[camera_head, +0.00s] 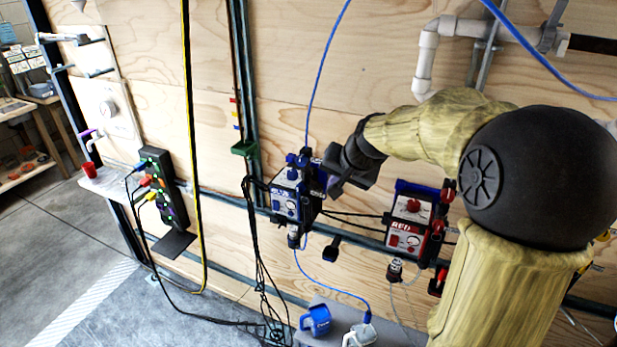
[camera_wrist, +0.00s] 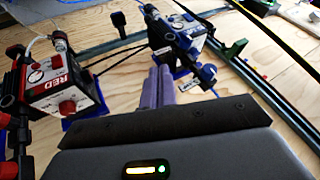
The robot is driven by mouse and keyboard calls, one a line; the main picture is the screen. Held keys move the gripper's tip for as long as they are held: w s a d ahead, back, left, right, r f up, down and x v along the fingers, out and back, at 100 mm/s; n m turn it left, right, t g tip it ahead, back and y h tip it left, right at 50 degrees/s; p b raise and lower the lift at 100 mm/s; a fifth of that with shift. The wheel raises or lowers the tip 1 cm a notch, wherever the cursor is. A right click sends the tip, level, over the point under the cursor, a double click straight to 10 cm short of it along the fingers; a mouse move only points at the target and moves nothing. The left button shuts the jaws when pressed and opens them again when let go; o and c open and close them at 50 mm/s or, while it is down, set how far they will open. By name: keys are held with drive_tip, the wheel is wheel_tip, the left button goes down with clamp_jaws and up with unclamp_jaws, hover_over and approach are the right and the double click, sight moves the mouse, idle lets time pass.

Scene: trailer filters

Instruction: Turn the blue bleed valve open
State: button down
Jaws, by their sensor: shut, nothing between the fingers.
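The blue filter unit (camera_head: 291,197) is mounted on a rail on the plywood wall, left of centre in the head view. Blue valve fittings (camera_head: 299,159) stick out at its top. In the wrist view the unit (camera_wrist: 168,32) is at the top middle, with blue fittings (camera_wrist: 206,73) at its near side. I cannot tell which fitting is the bleed valve, or its setting. My gripper (camera_head: 328,177) is beside the unit's upper right in the head view. In the wrist view its fingers (camera_wrist: 158,72) are together and empty, pointing toward the unit; contact is unclear.
A red filter unit (camera_head: 409,220) hangs to the right, with red knobs and black hoses between the units. A blue hose (camera_head: 325,55) rises from the blue unit. Black cables and a green bracket (camera_head: 244,148) are at its left.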

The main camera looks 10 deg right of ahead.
sight(304, 188)
drive_tip(key=shift+w+d+r, duration=0.1)
drive_tip(key=shift+w+r, duration=0.3)
drive_tip(key=shift+r, duration=0.2)
drive_tip(key=shift+f, duration=0.1)
drive_tip(key=w+a+f+p, duration=0.1)
drive_tip(key=w+f, duration=0.1)
drive_tip(key=w+a+f+p, duration=0.2)
drive_tip(key=w+f, duration=0.1)
drive_tip(key=w+a+f+p, duration=0.1)
drive_tip(key=w+f, duration=0.2)
drive_tip(key=shift+a, duration=0.3)
drive_tip(key=shift+r, duration=0.1)
drive_tip(key=shift+a, duration=0.1)
drive_tip(key=shift+w+p, duration=0.3)
drive_tip(key=shift+p, duration=0.15)
